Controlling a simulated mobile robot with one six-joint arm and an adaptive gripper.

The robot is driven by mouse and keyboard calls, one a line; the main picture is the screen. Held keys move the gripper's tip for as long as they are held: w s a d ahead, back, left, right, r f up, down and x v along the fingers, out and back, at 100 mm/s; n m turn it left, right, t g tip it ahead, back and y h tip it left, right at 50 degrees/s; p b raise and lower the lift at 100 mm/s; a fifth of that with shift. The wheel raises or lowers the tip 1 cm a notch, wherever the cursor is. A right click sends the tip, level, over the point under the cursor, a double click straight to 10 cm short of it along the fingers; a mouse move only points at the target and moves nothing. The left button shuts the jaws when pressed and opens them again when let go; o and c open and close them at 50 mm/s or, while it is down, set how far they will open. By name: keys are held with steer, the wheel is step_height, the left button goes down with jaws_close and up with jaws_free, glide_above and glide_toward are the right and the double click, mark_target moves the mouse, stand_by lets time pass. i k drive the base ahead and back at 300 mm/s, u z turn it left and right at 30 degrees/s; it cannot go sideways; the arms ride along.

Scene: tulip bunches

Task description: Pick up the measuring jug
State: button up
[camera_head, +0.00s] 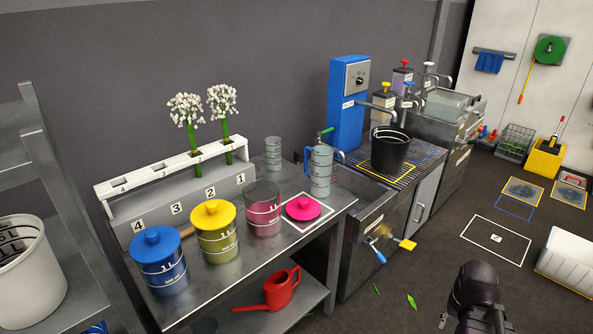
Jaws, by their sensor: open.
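The measuring jug (321,172) is a tall grey-green, see-through vessel with dark markings and a blue handle on its left side. It stands upright on the metal bench, near the back right end, beside the sink. My gripper (478,292) is dark and shows at the bottom right, over the floor. It is open and well apart from the jug, to the right and nearer the camera. Its fingertips are hard to make out.
A pink lid (303,209) lies in front of the jug. A pink canister (263,208), a yellow canister (215,232) and a blue canister (160,262) stand to the left. A grey beaker (273,153) is behind. A black bucket (388,152) stands right of the jug.

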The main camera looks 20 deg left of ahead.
mark_target(316, 170)
steer(key=u, duration=0.65)
steer(key=i, duration=0.75)
steer(key=u, duration=0.35)
